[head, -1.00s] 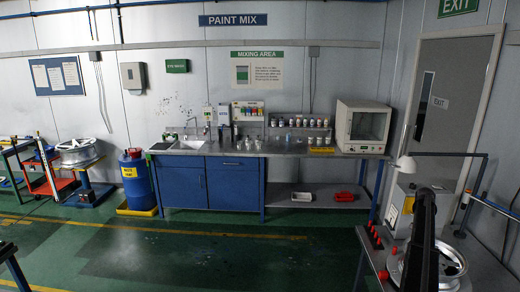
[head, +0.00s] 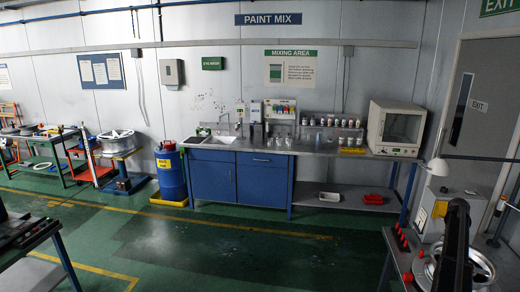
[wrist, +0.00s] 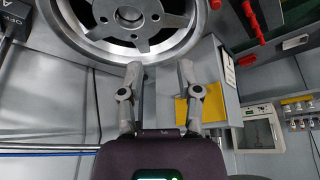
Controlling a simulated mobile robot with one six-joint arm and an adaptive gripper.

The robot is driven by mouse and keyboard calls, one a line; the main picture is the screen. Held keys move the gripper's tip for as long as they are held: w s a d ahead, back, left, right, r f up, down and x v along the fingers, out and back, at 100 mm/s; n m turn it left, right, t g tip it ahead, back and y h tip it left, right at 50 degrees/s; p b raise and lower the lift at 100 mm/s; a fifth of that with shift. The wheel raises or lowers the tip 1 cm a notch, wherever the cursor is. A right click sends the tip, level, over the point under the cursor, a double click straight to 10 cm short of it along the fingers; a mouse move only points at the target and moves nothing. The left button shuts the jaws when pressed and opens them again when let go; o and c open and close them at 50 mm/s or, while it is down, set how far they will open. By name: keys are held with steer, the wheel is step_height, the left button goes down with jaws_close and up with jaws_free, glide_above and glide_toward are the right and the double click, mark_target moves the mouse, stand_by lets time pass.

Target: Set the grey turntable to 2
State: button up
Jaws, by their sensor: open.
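No turntable marking or number is readable, and I cannot tell which stand is the grey turntable. A silver wheel (head: 483,272) lies on the bench at the lower right of the head view, partly hidden behind a dark upright part in front of it. Another silver wheel (head: 118,143) lies on a low stand at the left. In the wrist view my gripper (wrist: 160,68) is open with nothing between its fingers. A spoked silver wheel rim (wrist: 98,57) fills the top of that view, just beyond the fingertips; contact cannot be judged.
A blue cabinet bench (head: 240,178) with a sink stands along the back wall, with a white oven (head: 396,128) at its right end. A blue drum (head: 172,175) stands left of it. Red knobs (head: 402,240) line the right bench. The green floor (head: 240,245) between is clear.

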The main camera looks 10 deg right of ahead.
steer(key=a+f+n+y+b, duration=0.15)
steer(key=a+f+b, duration=0.25)
steer(key=a, duration=1)
steer(key=w+a+f+n+b, duration=0.1)
steer(key=a+f+n+b, duration=0.2)
steer(key=a, duration=1.1)
steer(key=a+f+n+y+b, duration=0.1)
steer(key=a+f+b, duration=0.35)
steer(key=a, duration=0.95)
steer(key=s+a+f+n+b, duration=0.2)
steer(key=s+a, duration=0.4)
steer(key=a, duration=0.5)
steer(key=s+a+f+n+g+y+b, duration=0.1)
steer(key=s+a+f+b, duration=0.3)
steer(key=a, duration=0.7)
steer(key=s+a+f+n+g+b, duration=0.1)
steer(key=s+a+f+n+b, duration=0.2)
steer(key=s+a, duration=0.6)
step_height(320, 180, down, 2)
steer(key=shift+a+f+n+b, duration=0.1)
steer(key=shift+a+n+b, duration=0.3)
steer(key=shift+a, duration=0.5)
steer(key=shift+y, duration=0.25)
steer(key=shift+d, duration=0.1)
